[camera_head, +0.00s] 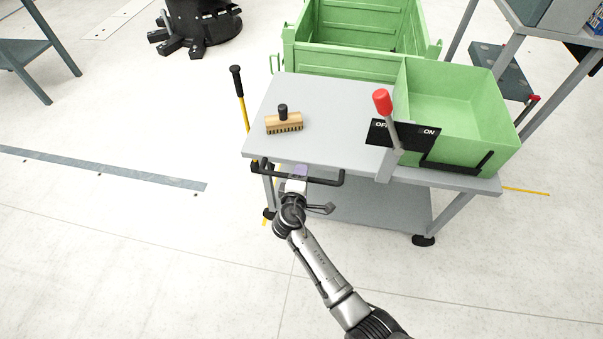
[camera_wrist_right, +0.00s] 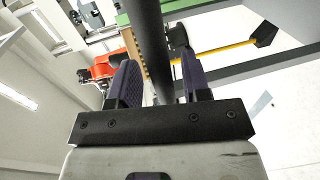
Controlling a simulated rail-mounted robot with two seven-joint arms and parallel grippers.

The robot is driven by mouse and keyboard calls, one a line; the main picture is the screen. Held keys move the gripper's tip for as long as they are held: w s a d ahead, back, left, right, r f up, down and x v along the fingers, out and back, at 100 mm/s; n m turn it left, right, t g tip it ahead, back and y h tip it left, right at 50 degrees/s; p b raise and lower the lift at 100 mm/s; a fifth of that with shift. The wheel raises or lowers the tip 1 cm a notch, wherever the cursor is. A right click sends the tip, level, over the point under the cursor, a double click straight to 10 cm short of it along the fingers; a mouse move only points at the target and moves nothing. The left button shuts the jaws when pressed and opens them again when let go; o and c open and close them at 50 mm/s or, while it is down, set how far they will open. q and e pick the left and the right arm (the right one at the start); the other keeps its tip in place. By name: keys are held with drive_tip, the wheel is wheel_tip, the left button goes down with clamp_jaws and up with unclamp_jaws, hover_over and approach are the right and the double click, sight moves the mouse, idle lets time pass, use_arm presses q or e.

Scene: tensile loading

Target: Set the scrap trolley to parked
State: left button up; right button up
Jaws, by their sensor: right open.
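The grey trolley (camera_head: 335,95) stands in front of me with a black handle bar (camera_head: 325,180) along its front edge. A red-knobbed lever (camera_head: 383,103) rises at its front right before a black OFF/ON plate (camera_head: 426,140); it leans left, its knob above the OFF side. A yellow lever with a black grip (camera_head: 239,90) stands at the trolley's left side. My right gripper (camera_head: 299,172) is at the handle bar. In the right wrist view its open fingers (camera_wrist_right: 160,80) lie on either side of a black bar (camera_wrist_right: 150,35). My left gripper is out of view.
A wooden brush (camera_head: 284,123) lies on the trolley top. A green bin (camera_head: 460,98) sits at its right end, and a large green crate (camera_head: 355,47) stands behind. A grey rack stands at the right. The floor at the left is mostly clear.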

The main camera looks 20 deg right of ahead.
drive_tip(key=shift+s+a+f, duration=0.15)
clamp_jaws()
idle(0.4)
